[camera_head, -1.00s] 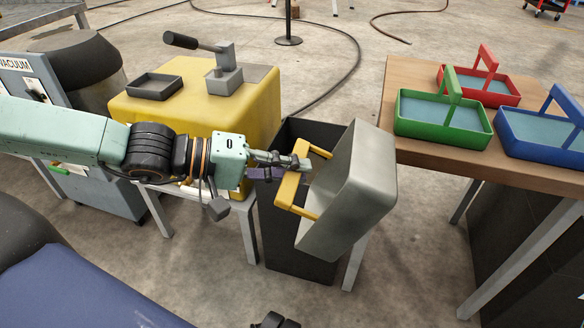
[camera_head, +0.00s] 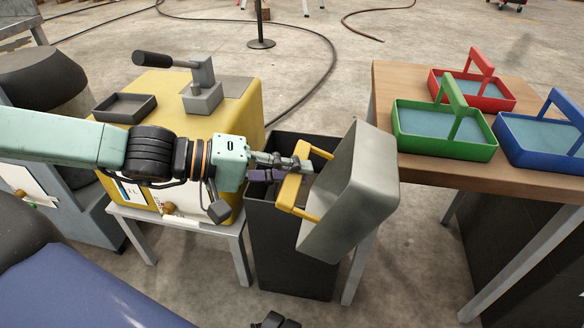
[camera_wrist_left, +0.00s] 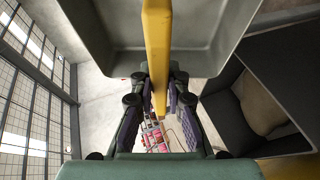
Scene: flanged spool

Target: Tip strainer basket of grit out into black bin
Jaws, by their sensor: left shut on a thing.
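My left gripper (camera_head: 285,165) is shut on the yellow handle (camera_head: 290,190) of the grey strainer basket (camera_head: 352,195). The basket is tipped onto its side, with its open face toward the gripper, above the right part of the black bin (camera_head: 290,250). In the left wrist view the handle (camera_wrist_left: 157,50) runs between the fingers, and the visible inside of the basket (camera_wrist_left: 215,25) looks bare; part is hidden. The bin (camera_wrist_left: 225,115) shows at right there, with a tan mass, apparently grit (camera_wrist_left: 262,105), inside. A dark shape at the bottom edge of the head view may be my right gripper (camera_head: 274,321).
A yellow cabinet (camera_head: 245,100) with a small dark tray (camera_head: 125,108) and a grey lever fixture (camera_head: 202,95) stands left of the bin. A wooden table (camera_head: 400,80) at right holds green (camera_head: 440,145), red (camera_head: 500,100) and blue (camera_head: 545,150) baskets.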

